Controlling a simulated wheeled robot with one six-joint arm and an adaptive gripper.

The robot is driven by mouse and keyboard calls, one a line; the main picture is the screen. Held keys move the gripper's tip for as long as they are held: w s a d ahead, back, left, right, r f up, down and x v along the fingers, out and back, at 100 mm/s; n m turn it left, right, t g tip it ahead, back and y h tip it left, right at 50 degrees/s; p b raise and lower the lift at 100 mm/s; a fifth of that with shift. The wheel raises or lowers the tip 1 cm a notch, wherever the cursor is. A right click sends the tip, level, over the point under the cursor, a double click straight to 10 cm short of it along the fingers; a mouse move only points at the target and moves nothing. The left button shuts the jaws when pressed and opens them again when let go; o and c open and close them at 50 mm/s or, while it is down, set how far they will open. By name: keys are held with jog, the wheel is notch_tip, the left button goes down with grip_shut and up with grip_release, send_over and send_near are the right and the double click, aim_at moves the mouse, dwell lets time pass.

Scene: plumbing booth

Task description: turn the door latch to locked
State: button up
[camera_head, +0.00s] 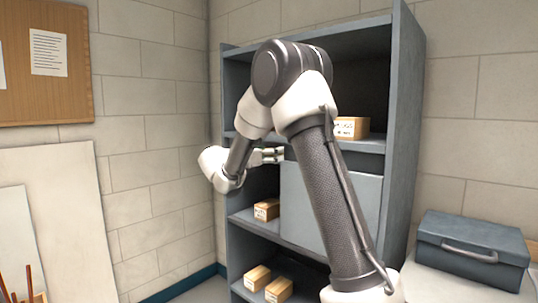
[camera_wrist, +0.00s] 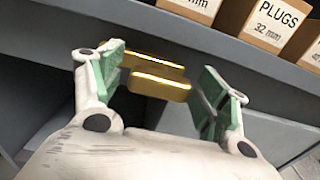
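The door latch (camera_wrist: 160,88) is a brass-coloured piece with two bar-like parts, seen in the wrist view just below a grey shelf edge. My gripper (camera_wrist: 163,62) has its two green-padded fingers apart, one on each side of the latch. I cannot tell whether either pad touches it. In the head view my gripper (camera_head: 272,155) is at the upper left of a grey door panel (camera_head: 350,205) on the shelf unit. The latch cannot be made out there, and my arm covers part of the door.
The blue-grey shelf unit (camera_head: 408,130) holds small boxes, including one box (camera_head: 266,209) on the shelf left of the door. A box marked PLUGS (camera_wrist: 275,25) stands above the latch. A grey toolbox (camera_head: 470,250) sits at right. A block wall (camera_head: 150,130) bounds the left.

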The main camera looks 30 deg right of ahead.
jog(key=c, duration=1.4)
jog(key=n, duration=0.8)
jog(key=shift+n, duration=0.3)
jog(key=n, duration=0.9)
